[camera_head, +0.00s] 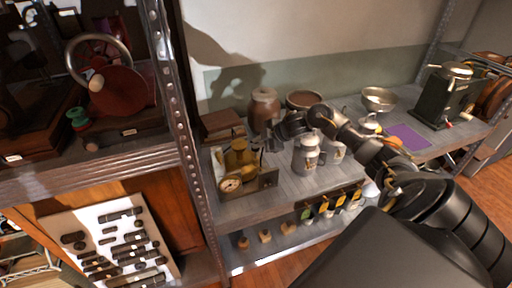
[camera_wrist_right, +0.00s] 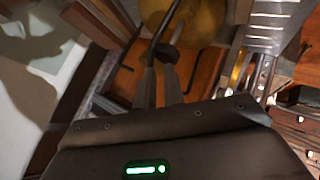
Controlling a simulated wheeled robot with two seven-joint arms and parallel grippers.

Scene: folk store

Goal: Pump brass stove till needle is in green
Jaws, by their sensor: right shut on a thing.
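The brass stove (camera_head: 240,157) stands on the grey shelf at its left end. Its round dial (camera_head: 230,185) faces the front; the needle is too small to read. My right gripper (camera_head: 262,143) reaches in from the right, just beside the stove's upper right side. In the right wrist view, the gripper's fingers (camera_wrist_right: 163,77) are shut on a small dark knob (camera_wrist_right: 168,54), which appears to be the pump handle. The brass tank (camera_wrist_right: 190,18) lies just beyond it. My left gripper is not in view.
A brown jar (camera_head: 264,104) and a wooden box (camera_head: 221,125) stand behind the stove. Grey mugs (camera_head: 306,157) stand to its right under my arm. A metal upright (camera_head: 177,110) is close on the left. A purple mat (camera_head: 408,136) lies farther right.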

